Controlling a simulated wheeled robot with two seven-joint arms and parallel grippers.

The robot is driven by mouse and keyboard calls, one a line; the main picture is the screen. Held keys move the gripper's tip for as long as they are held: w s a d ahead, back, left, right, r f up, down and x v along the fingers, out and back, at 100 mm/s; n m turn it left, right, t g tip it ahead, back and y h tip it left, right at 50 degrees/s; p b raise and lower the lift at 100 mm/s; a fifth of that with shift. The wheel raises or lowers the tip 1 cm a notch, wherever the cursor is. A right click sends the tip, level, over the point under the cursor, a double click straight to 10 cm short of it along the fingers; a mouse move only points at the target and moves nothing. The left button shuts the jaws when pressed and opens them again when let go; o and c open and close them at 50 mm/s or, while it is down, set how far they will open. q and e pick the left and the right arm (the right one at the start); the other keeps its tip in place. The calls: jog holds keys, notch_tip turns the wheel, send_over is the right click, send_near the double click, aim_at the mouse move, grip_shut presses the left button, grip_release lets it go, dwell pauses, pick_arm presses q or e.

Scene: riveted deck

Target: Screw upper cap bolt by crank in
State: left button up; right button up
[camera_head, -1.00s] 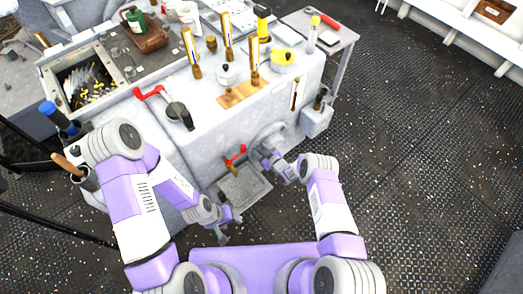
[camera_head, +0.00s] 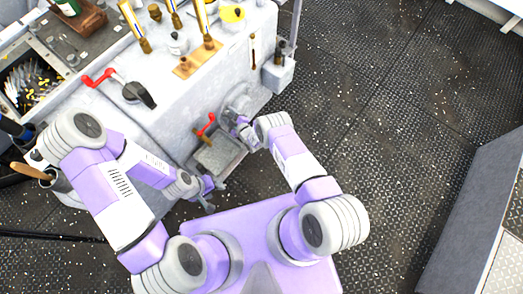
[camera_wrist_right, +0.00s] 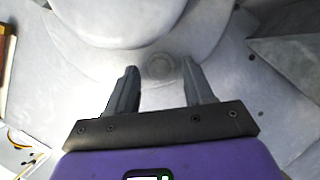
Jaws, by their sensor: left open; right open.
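My right gripper (camera_head: 234,122) is at the front of the grey machine, by its round grey cap (camera_head: 240,100). In the right wrist view its two fingers (camera_wrist_right: 157,88) are open and apart. A round grey bolt head (camera_wrist_right: 160,66) shows just beyond and between the fingertips; I cannot tell if they touch it. A red-handled crank (camera_head: 207,124) is just left of my right gripper on the machine front. My left gripper (camera_head: 214,196) is open and empty, low in front of the machine, below the grey tray.
The grey tray (camera_head: 218,155) sticks out low on the machine front. Another red lever (camera_head: 98,78) and a black handle (camera_head: 138,94) are on the machine top. Several brass-based gauges stand behind. The dark floor (camera_head: 370,110) at right is clear up to a grey block (camera_head: 470,215).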

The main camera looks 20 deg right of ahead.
jog(key=s+d+r+m+g+h+p, duration=0.1)
jog(key=s+d+r+m+g+p, duration=0.1)
jog(key=s+d+m+p, duration=0.3)
jog(key=s+d+r+m+g+h+p, duration=0.1)
jog(key=s+d+r+g+h, duration=0.15)
jog(key=s, duration=0.35)
jog(key=s+r+m+g+y+p, duration=0.1)
jog(key=s+r+m+g, duration=0.2)
jog(key=s+r, duration=0.2)
jog(key=s+r+m+g+p, duration=0.1)
jog(key=s+r+m+g, duration=0.2)
jog(key=s, duration=0.8)
jog(key=shift+r+m+y, duration=0.35)
jog(key=shift+r+m, duration=0.35)
jog(key=shift+r, duration=0.6)
jog(key=shift+w, duration=0.1)
